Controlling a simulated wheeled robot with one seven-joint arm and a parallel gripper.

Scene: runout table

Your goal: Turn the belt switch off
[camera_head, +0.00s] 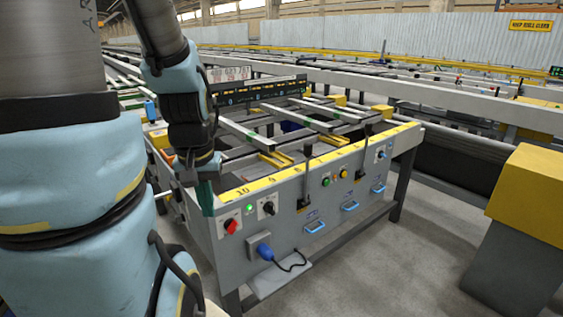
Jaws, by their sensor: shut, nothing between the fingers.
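The grey runout table (330,225) stands ahead with a control panel along its front side. At the panel's left end are a red knob (230,226), a lit green lamp (250,208) and a black rotary switch (268,208) on a white plate. A second small dark switch (381,154) sits at the panel's right end. The labels are too small to read, so I cannot tell which is the belt switch. My gripper (206,208) points down, shut and empty, just left of the red knob in the picture. Its fingertips are small and dark green; contact is unclear.
Two upright black levers (307,170) rise along the front edge. Green and yellow buttons (326,181) sit between them. Blue handles (350,206) line the lower panel. A yellow-topped block (530,190) stands right; floor between is clear.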

